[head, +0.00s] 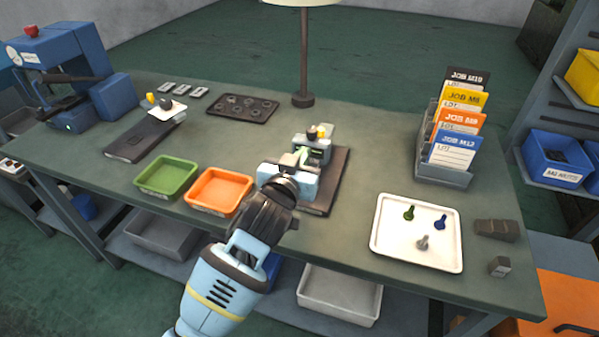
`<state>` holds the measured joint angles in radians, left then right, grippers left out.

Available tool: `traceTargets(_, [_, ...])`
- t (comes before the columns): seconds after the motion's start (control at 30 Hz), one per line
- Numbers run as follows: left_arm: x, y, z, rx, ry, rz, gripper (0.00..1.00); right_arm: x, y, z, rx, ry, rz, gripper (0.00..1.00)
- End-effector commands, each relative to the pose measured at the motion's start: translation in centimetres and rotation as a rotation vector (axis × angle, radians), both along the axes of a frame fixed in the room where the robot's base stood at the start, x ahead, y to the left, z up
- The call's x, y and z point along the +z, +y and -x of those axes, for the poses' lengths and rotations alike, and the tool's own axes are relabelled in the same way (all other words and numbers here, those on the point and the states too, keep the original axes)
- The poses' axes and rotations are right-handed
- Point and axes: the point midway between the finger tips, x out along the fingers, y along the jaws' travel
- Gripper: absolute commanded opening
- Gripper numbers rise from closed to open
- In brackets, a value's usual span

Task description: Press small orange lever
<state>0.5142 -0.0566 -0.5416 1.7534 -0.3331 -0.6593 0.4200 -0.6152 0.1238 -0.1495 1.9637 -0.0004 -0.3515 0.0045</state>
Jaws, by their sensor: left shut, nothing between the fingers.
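A small light-blue machine (318,144) stands on a dark base plate (333,181) near the middle of the workbench. My left gripper (300,157) reaches in from the bottom and is shut and empty, just in front of the machine and below the knobs. I cannot tell whether it touches the machine. Gripper and arm hide the machine's lower front. My right gripper is not in view.
A green tray (167,176) and an orange tray (218,190) lie left of my arm. A white tray (386,243) with several bolts and a card rack (443,173) are to the right. A lamp pole (304,55) rises behind the machine; a blue press (62,68) stands far left.

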Motion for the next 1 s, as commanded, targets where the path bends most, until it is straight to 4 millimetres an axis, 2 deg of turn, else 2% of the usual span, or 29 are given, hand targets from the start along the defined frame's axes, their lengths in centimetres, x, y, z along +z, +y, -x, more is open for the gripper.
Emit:
traceTargets(0.03, [-1.1,0.1,0.5,0.0,0.007,-0.004,0.0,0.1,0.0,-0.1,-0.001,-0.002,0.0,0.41])
traceTargets(0.3, [-3.1,0.4,1.5,-0.001,0.005,-0.004,0.0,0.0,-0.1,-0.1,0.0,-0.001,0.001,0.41])
traceTargets(0.77, [-3.4,0.5,1.5,-0.001,0.004,-0.002,0.0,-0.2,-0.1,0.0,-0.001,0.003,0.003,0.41])
traceTargets(1.0, [-4.0,0.5,0.5,0.0,-0.017,0.007,0.0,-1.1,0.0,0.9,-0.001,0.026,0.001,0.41])
